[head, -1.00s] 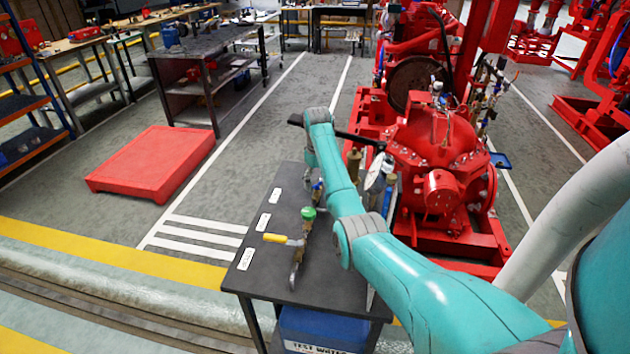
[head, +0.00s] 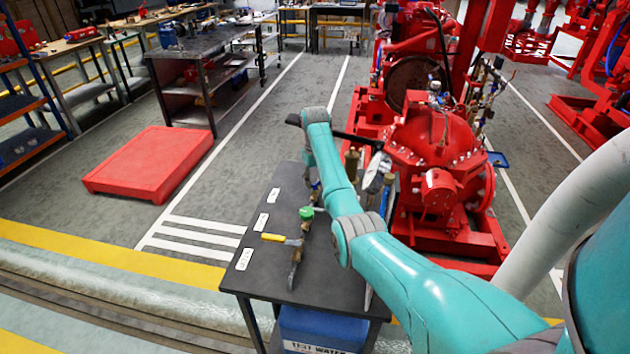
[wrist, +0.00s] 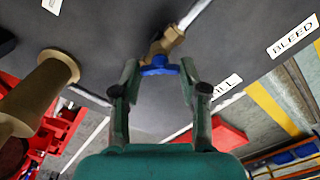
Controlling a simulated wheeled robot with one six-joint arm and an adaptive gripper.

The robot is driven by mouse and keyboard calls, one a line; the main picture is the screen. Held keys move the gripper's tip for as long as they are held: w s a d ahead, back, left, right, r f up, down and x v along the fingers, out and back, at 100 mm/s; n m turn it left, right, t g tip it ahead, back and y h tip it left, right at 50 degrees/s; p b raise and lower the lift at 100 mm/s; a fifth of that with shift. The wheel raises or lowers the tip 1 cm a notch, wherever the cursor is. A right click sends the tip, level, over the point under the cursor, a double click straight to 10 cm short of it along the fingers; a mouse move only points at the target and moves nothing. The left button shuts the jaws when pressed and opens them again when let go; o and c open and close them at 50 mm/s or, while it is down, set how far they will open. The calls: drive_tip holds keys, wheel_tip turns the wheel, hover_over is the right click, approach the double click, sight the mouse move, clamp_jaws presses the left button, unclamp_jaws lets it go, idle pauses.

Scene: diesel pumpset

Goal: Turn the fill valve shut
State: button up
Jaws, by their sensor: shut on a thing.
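The fill valve shows in the wrist view as a brass body (wrist: 166,42) with a small blue handle (wrist: 159,69), near a label partly reading "ILL". My gripper (wrist: 159,72) has one finger on each side of the blue handle and is shut on it. In the head view my arm covers my gripper and most of this valve.
The dark bench (head: 262,275) also carries a green knob (head: 306,213) and a yellow lever (head: 274,237) on nearby pipework. A brass fitting (wrist: 40,90) stands close at left in the wrist view. A red pump (head: 435,150) stands right of the bench.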

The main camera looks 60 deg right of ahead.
drive_tip(key=m, duration=0.4)
drive_tip(key=shift+m, duration=2.2)
drive_tip(key=o, duration=1.1)
drive_tip(key=shift+o, duration=0.2)
drive_tip(key=shift+r, duration=3.75)
drive_tip(key=shift+a, duration=0.1)
